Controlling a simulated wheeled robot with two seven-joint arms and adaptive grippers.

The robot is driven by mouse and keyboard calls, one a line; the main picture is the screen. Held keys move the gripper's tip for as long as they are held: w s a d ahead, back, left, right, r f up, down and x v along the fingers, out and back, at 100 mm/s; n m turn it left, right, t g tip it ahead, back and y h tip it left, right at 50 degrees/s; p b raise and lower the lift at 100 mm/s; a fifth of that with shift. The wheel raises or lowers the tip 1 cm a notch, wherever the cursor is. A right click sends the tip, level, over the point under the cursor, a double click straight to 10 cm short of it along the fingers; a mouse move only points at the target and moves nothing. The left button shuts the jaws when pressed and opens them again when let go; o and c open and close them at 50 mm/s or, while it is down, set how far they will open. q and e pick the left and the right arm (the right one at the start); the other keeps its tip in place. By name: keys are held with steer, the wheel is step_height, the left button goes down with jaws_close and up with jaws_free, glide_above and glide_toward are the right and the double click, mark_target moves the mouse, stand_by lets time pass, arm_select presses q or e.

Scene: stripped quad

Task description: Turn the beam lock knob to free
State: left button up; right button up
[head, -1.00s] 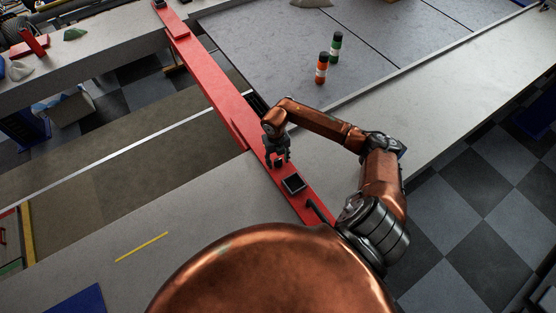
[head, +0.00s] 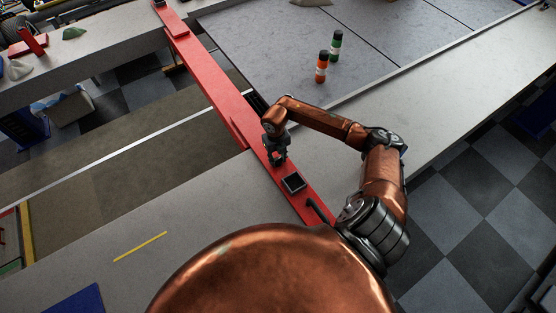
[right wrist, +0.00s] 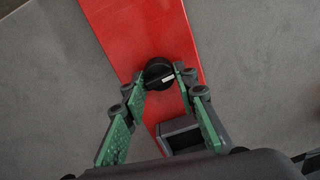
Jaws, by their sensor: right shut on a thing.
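The beam lock knob (right wrist: 158,73) is round and black with a short white mark, set on the red beam (right wrist: 120,22). In the right wrist view the mark points to the right. My right gripper (right wrist: 163,88) has its two green-padded fingers on either side of the knob and is shut on it. In the head view the right gripper (head: 278,160) is down at the red beam (head: 215,88) and hides the knob. My left gripper is not in view.
A black square box (head: 293,183) sits on the beam close to the gripper. An orange canister (head: 321,68) and a green canister (head: 335,46) stand on the grey floor panels beyond.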

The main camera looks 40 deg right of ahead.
steer(key=shift+d+f+n+b, duration=0.1)
steer(key=shift+f+n+b, duration=0.05)
steer(key=shift+n+b, duration=0.6)
steer(key=n+b, duration=0.7)
steer(key=shift+t, duration=0.3)
steer(key=n+b, duration=0.3)
steer(key=n, duration=0.1)
steer(key=shift+d+n, duration=0.1)
steer(key=shift+n, duration=0.25)
steer(key=shift+n+b, duration=1.4)
steer(key=shift+n, duration=0.4)
steer(key=o, duration=1.1)
steer(key=shift+o, duration=0.2)
steer(key=shift+r, duration=0.2)
